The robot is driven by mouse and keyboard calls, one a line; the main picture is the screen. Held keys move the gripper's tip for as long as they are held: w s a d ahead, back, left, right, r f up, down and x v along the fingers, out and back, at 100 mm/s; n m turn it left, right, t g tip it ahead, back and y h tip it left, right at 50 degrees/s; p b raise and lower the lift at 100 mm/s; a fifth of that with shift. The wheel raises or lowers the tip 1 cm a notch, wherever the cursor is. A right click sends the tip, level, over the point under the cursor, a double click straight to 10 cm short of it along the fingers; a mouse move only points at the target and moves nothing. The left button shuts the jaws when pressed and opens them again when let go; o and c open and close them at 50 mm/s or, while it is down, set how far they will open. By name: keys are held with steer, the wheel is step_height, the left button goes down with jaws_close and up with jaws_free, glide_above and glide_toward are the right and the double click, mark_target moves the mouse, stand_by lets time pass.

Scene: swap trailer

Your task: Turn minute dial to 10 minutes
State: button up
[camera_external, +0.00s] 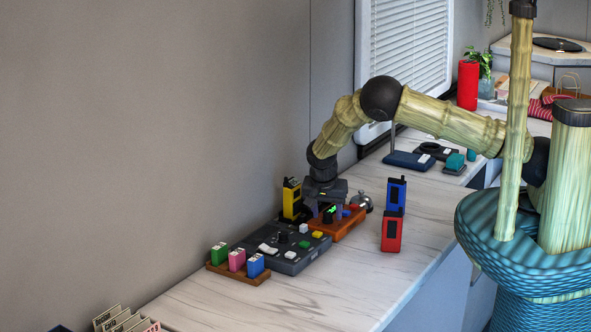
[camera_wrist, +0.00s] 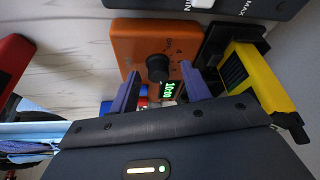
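The orange timer box (camera_external: 347,228) sits on the counter under my gripper (camera_external: 323,208). In the wrist view the orange box (camera_wrist: 130,45) carries a black round dial (camera_wrist: 157,68) and a small display with green digits (camera_wrist: 168,88). The digits are turned and small; they look like 10:00. My gripper (camera_wrist: 160,72) has its two purple fingers spread apart, one on each side of the dial in the picture. Gaps show between the dial and both fingers, so nothing is held. The dial's pointer mark cannot be made out.
A dark control panel (camera_external: 285,262) adjoins the box. A yellow walkie-talkie (camera_external: 291,203) stands close behind, also in the wrist view (camera_wrist: 257,75). A silver bell (camera_external: 362,202), blue (camera_external: 396,190) and red (camera_external: 391,234) walkie-talkies stand right.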

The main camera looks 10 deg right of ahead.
steer(key=b+v, duration=0.1)
steer(key=v, duration=1.6)
steer(key=shift+r+b, duration=0.2)
steer(key=shift+b, duration=0.15)
steer(key=w+d+r+n+g+y+p, duration=0.1)
steer(key=w+d, duration=0.1)
steer(key=d, duration=1)
steer(key=w+d+r+g, duration=0.1)
steer(key=d+g, duration=0.1)
steer(key=d, duration=1)
steer(key=s+d+r+n, duration=0.2)
steer(key=s+d, duration=0.4)
steer(key=d, duration=0.2)
steer(key=s+d+r+n+t+y+p, duration=0.1)
steer(key=s+d+r+n, duration=0.1)
steer(key=s+d, duration=0.4)
steer(key=d, duration=0.2)
steer(key=shift+d+r+n+t, duration=0.25)
steer(key=shift+d+n+t, duration=0.05)
steer(key=shift+d, duration=0.1)
